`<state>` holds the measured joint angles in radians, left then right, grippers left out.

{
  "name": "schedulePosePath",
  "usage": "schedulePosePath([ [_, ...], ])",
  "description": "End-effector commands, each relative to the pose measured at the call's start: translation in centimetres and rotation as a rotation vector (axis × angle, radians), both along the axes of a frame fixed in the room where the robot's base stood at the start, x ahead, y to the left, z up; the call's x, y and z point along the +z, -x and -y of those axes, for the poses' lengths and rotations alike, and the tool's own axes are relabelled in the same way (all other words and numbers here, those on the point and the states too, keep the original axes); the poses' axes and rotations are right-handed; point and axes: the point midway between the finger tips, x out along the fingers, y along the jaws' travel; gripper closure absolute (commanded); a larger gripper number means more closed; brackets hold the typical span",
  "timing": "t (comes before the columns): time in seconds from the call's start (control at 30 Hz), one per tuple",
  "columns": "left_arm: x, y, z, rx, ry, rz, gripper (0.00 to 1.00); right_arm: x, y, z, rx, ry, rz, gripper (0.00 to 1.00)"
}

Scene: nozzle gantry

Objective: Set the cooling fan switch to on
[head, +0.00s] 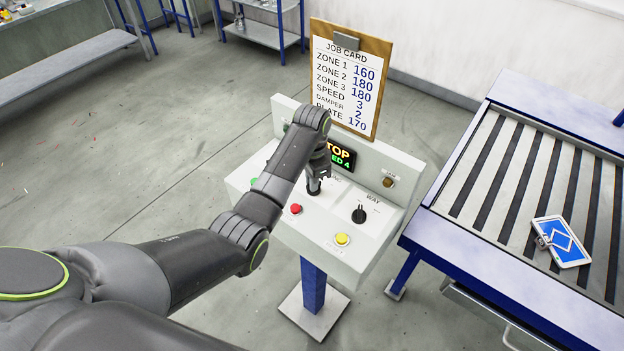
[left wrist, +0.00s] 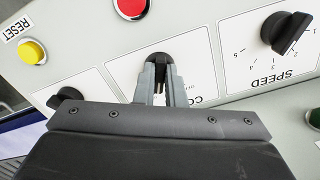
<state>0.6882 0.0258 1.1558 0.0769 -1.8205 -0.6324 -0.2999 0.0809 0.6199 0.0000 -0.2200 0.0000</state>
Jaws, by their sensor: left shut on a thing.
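The cooling fan switch (left wrist: 160,64) is a small black knob on a white plate in the left wrist view. In the head view my left gripper (head: 315,188) points down at the sloped control panel (head: 322,246), and the switch is hidden there. I cannot tell which setting the switch is at. My right gripper is not in view.
Around the switch are a red button (head: 295,209), a yellow reset button (head: 342,239), a black "WAY" knob (head: 359,214) and the speed knob (left wrist: 285,32). A job card (head: 347,85) stands behind. A slatted table (head: 470,245) with a blue-and-white tag (head: 562,242) is at right.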

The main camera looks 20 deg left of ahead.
Motion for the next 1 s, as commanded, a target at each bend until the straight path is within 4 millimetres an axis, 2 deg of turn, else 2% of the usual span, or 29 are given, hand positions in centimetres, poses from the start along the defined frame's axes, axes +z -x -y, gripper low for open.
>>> schedulePosePath([
  [0.3,0.09,-0.13,0.04,-0.086,0.001,0.004,1.00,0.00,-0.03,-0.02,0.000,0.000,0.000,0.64],
  [0.73,0.10,-0.13,0.05,-0.097,0.001,0.004,1.00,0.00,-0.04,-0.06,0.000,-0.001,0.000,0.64],
  [0.77,0.10,-0.13,0.05,-0.097,0.001,0.004,0.89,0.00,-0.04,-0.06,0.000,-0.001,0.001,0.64],
  [0.9,0.08,-0.11,0.04,-0.096,0.001,0.003,0.70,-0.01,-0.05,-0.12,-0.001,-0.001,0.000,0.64],
  [1.0,0.06,-0.08,0.03,-0.095,0.001,0.002,0.68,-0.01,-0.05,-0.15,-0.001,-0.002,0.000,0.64],
])
